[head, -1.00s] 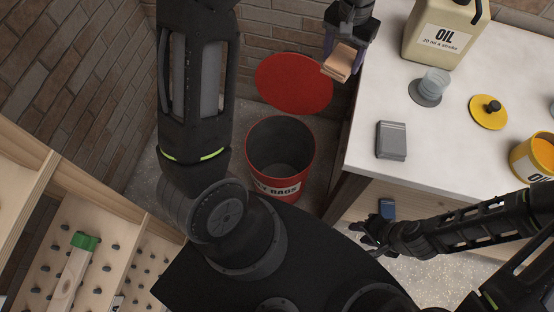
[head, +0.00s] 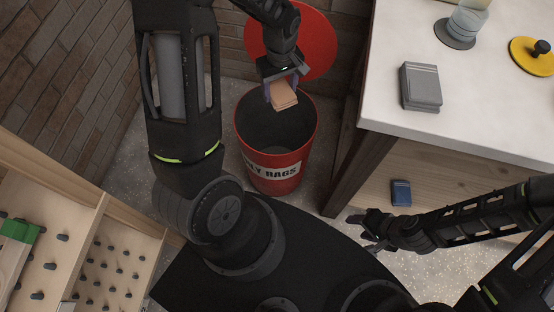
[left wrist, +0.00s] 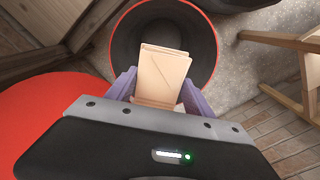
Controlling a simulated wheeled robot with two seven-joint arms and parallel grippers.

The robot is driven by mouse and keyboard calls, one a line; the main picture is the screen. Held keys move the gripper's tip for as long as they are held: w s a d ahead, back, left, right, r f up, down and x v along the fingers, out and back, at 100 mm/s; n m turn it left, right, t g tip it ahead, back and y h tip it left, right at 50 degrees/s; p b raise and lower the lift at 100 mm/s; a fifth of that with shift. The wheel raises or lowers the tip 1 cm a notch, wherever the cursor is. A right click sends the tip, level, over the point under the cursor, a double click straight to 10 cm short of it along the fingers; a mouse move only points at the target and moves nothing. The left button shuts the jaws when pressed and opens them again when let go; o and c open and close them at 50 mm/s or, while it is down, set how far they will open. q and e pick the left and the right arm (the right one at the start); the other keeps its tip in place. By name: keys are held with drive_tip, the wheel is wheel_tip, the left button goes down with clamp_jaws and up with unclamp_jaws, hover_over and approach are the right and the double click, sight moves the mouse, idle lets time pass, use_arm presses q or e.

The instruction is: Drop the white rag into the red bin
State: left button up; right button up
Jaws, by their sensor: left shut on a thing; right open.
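The red bin (head: 302,158), with a partly hidden label ending in "RAGS", stands open on the floor. The rag hangs over the bin's mouth, towards its far side in the head view. In the left wrist view the rag overlaps the bin's dark opening, inside the red rim (left wrist: 213,45). My right gripper (head: 368,230) is open and empty, low by the table.
The bin's round red lid (head: 320,35) is behind the bin. A white-topped table (head: 390,60) at right bears a grey folded rag (head: 421,87), a glass jar (head: 467,20) and a yellow lid (head: 533,56). A blue folded item (head: 401,192) lies below. A pegged wooden rack (head: 110,250) stands lower left.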

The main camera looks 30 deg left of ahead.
use_arm(q)
drive_tip(key=f, duration=0.1)
drive_tip(key=s+a+f+n+b, duration=0.1)
drive_tip(key=f, duration=0.1)
drive_tip(key=s+f+n, duration=0.1)
drive_tip(key=f, duration=0.1)
drive_tip(key=shift+a+f+b, duration=0.1)
drive_tip(key=shift+a+b, duration=0.05)
drive_tip(key=shift+b, duration=0.25)
drive_tip(key=shift+s+a+f, duration=0.15)
use_arm(e)
wheel_tip(320, 180, down, 4)
drive_tip(key=shift+w+r, duration=0.1)
drive_tip(key=shift+r, duration=0.15)
use_arm(q)
drive_tip(key=shift+f, duration=0.15)
use_arm(e)
drive_tip(key=shift+f, duration=0.15)
use_arm(q)
wheel_tip(320, 180, down, 6)
drive_tip(key=b, duration=0.5)
use_arm(e)
wheel_tip(320, 180, down, 5)
drive_tip(key=shift+r, duration=0.1)
use_arm(q)
drive_tip(key=o, duration=1.3)
drive_tip(key=shift+c, duration=0.2)
drive_tip(key=shift+r, duration=0.25)
use_arm(e)
drive_tip(key=shift+r, duration=0.1)
